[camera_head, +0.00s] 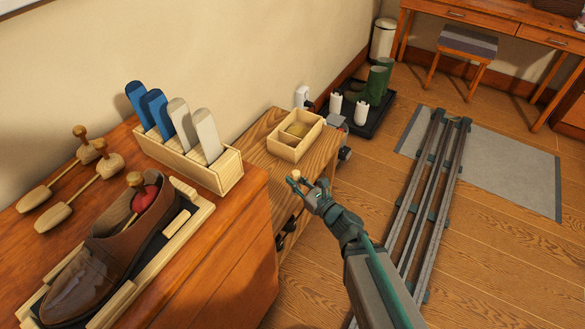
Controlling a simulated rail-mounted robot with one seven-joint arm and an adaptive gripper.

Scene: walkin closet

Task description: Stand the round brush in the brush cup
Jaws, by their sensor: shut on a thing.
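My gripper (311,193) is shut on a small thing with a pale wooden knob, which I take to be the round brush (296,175). It is held in the air in front of the lower wooden bench. The fingers hide most of it, so its bristles and tilt cannot be told. A divided light wooden box (283,150) stands on the bench just beyond the gripper, with a rounded tan item (298,129) in its far compartment. I cannot make out for sure which thing is the brush cup.
On the higher cabinet at left are a brown shoe (78,277) on a wooden stand, two wooden shoe trees (72,190), and a wooden rack (218,176) of blue and beige upright items. A black boot tray (375,118) lies beyond the bench. Rails run along the floor at right.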

